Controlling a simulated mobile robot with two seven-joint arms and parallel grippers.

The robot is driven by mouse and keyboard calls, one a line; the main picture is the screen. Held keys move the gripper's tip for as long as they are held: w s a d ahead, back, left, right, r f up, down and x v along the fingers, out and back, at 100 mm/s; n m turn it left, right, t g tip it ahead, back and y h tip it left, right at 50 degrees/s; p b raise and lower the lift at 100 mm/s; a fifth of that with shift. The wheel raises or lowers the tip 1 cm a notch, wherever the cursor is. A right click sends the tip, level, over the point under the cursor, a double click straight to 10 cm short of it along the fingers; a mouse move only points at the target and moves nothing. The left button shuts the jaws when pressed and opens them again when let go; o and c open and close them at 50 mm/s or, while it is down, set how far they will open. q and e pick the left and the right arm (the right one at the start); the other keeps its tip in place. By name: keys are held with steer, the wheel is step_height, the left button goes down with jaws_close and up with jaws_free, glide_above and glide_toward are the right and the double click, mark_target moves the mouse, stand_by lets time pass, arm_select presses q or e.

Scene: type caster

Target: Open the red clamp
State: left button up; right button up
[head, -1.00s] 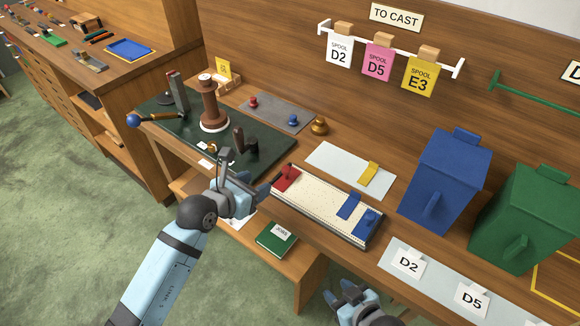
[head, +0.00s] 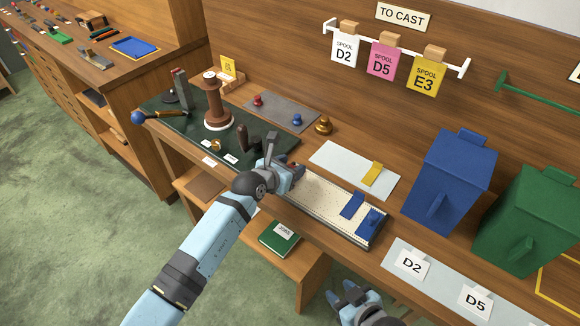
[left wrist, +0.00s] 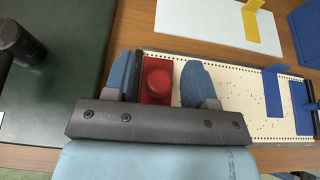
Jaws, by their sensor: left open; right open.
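The red clamp (left wrist: 157,82), with a round knob on top, sits at the left end of the cream perforated board (left wrist: 225,98) in the left wrist view. My left gripper (left wrist: 155,85) is open, with one blue fingertip on each side of the clamp. A gap shows between the clamp and the right finger; the left finger is close to it, and I cannot tell whether it touches. In the head view my left gripper (head: 286,176) hides most of the clamp. My right gripper (head: 350,296) is open and empty at the bottom, in front of the bench.
Blue clamps (head: 353,205) stand at the board's right end. A yellow bracket (head: 372,173) lies on a pale sheet behind. A dark green mat (head: 185,122) with a brown spindle (head: 216,105) is to the left. Blue (head: 452,175) and green bins stand right.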

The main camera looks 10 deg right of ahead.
arm_select(q)
steer(key=c, duration=0.9)
steer(key=shift+w+a+r+n+g+h, duration=0.1)
steer(key=shift+w+a+n+g+h, duration=0.35)
steer(key=shift+n, duration=0.35)
steer(key=shift+w+a+n+g+h, duration=0.3)
steer(key=shift+w+n+g, duration=0.1)
steer(key=shift+n, duration=0.35)
steer(key=shift+w+a+n+g+h, duration=0.15)
steer(key=shift+w+n+g+h, duration=0.15)
steer(key=shift+n, duration=0.45)
steer(key=o, duration=0.9)
